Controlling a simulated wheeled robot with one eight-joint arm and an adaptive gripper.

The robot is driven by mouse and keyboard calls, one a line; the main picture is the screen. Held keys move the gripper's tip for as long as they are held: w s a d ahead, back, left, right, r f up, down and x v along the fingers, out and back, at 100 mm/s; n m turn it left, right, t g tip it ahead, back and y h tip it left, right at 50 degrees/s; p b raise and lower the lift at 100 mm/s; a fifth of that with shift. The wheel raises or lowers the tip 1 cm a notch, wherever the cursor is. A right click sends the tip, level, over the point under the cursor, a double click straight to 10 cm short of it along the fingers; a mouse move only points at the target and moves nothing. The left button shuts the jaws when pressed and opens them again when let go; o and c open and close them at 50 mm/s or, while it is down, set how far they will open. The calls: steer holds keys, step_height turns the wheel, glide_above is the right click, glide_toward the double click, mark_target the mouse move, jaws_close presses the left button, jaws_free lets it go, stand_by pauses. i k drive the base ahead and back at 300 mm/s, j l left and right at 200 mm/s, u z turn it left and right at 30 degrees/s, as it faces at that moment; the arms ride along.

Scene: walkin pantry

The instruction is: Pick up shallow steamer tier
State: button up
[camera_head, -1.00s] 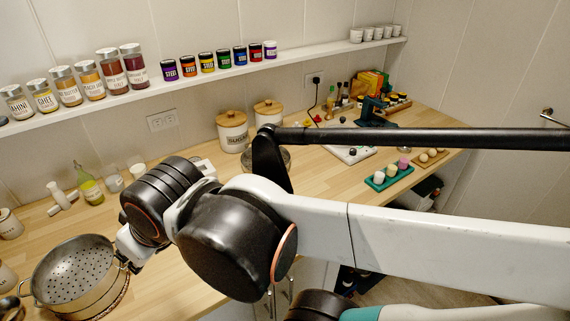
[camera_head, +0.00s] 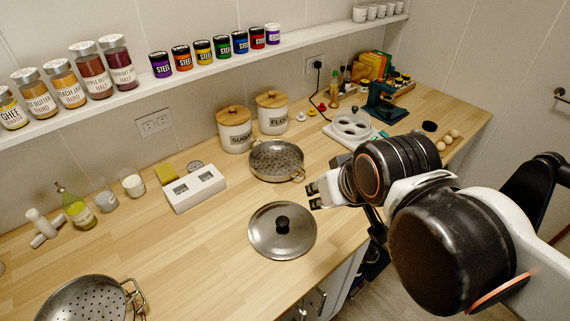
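A shallow perforated metal steamer tier (camera_head: 277,152) with small side handles rests on the wooden counter, in front of the canisters. A second perforated pan (camera_head: 82,302), which looks deeper, stands at the lower left, cut off by the picture's bottom edge. My gripper (camera_head: 314,197) points left over the counter, to the lower right of the shallow tier and apart from it. Its two fingertips look parted, with nothing visible between them. A round metal lid (camera_head: 262,236) with a black knob lies left of and below my gripper.
Sugar (camera_head: 234,136) and flour (camera_head: 272,117) canisters stand close behind the shallow tier. A white box with two dark openings (camera_head: 195,190) is to its left. Bare counter lies left of the lid.

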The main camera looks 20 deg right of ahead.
mark_target(272, 162)
steer(key=u, duration=0.45)
steer(key=k+j+u, duration=0.1)
steer(key=u, duration=0.75)
steer(key=j+u, duration=0.15)
steer(key=u, duration=0.3)
steer(key=z, duration=1.85)
steer(key=i+l+u, duration=0.15)
steer(key=l, duration=0.15)
steer(key=i+l+u, duration=0.2)
steer(key=l+u, duration=0.15)
steer(key=l, duration=0.2)
